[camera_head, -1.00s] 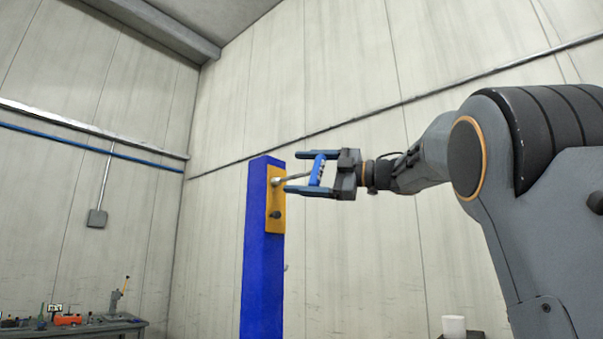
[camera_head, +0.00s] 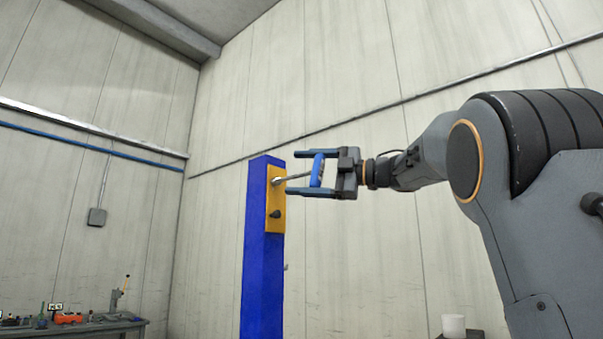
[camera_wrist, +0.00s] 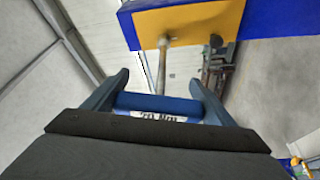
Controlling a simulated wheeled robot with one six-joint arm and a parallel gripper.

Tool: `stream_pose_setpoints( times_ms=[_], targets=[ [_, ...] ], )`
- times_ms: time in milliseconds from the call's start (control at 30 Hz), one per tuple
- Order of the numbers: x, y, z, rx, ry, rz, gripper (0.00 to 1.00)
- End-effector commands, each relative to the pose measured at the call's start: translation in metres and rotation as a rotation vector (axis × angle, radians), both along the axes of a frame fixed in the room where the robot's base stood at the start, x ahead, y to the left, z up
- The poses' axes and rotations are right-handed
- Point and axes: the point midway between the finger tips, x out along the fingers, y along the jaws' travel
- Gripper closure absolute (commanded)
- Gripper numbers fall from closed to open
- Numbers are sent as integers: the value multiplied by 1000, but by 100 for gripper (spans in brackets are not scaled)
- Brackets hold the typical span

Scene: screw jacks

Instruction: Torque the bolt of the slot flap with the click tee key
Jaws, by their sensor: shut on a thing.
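The click tee key has a blue crossbar handle (camera_head: 317,170) and a thin grey shaft (camera_head: 294,177). My gripper (camera_head: 294,172) is shut on the key's handle, which spans between its two blue-grey fingers. In the wrist view the handle (camera_wrist: 160,103) carries a pale printed label, too blurred to read surely. The shaft (camera_wrist: 162,70) runs away from my gripper to the upper part of the yellow slot flap (camera_head: 276,200) on a blue post (camera_head: 262,270). The shaft's tip meets the flap where the bolt is; the bolt itself is hidden by the tip.
A dark knob (camera_head: 275,214) sticks out of the flap below the key's tip. A workbench (camera_head: 100,327) with tools stands at the lower left. The space around the post and my gripper looks clear.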

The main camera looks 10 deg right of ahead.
Motion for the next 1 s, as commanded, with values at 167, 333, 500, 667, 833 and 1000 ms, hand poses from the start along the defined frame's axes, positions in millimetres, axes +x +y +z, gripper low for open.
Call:
stream_pose_setpoints(
  times_ms=[167, 333, 500, 667, 833, 1000],
  targets=[
    [-1, 1, 1, 1, 0, 0, 62],
    [-4, -2, 1, 1, 0, 0, 62],
    [-10, -6, 1, 0, -2, 1, 62],
    [-13, -8, 1, 1, 0, 0, 62],
    [-13, -8, 1, 1, 0, 0, 62],
    [-16, -11, 1, 1, 0, -1, 62]
  ],
)
